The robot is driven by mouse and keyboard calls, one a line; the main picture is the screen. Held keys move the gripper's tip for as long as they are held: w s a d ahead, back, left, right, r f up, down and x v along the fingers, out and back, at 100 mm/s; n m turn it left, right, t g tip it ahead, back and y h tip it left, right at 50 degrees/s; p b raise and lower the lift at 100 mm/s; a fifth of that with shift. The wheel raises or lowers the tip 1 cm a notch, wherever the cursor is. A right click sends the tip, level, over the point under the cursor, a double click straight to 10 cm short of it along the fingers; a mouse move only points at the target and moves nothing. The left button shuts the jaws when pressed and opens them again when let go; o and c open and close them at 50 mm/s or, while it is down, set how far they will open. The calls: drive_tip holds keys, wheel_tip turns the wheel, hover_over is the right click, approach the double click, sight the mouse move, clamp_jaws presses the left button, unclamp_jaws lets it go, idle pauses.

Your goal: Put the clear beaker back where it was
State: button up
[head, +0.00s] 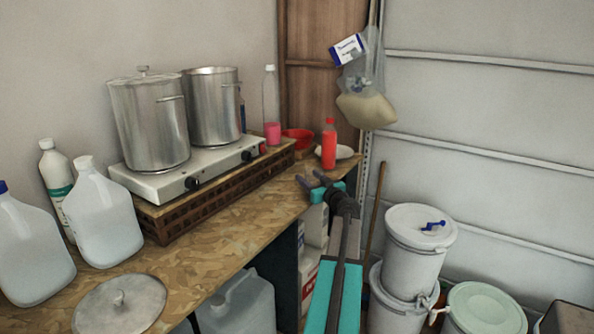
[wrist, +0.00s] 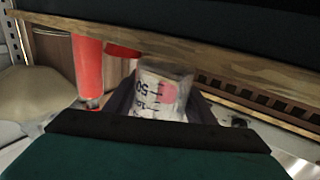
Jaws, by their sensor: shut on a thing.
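The clear beaker (wrist: 163,92) shows in the wrist view, with dark printed markings that read upside down. A pink patch shows on or through it; I cannot tell which. My gripper (wrist: 160,105) is shut on the beaker, one dark finger on each side of it. In the head view my gripper (head: 314,182) is at the right end of the wooden worktop (head: 235,225), near the red bottle (head: 329,146). I cannot make out the beaker in the head view. Whether its base touches anything is hidden.
A red bowl (head: 297,137), a white dish (head: 343,152) and a bottle with pink liquid (head: 271,110) stand at the worktop's far end. Steel pots (head: 150,125) stand on a hotplate (head: 190,180). A bag (head: 365,108) hangs beyond. White drums (head: 415,250) stand on the right.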

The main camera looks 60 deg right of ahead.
drive_tip(key=shift+x, duration=3.1)
drive_tip(key=shift+x, duration=2)
drive_tip(key=shift+s+f+p, duration=0.1)
drive_tip(key=shift+f+p, duration=0.2)
drive_tip(key=shift+f, duration=0.1)
drive_tip(key=o, duration=1.1)
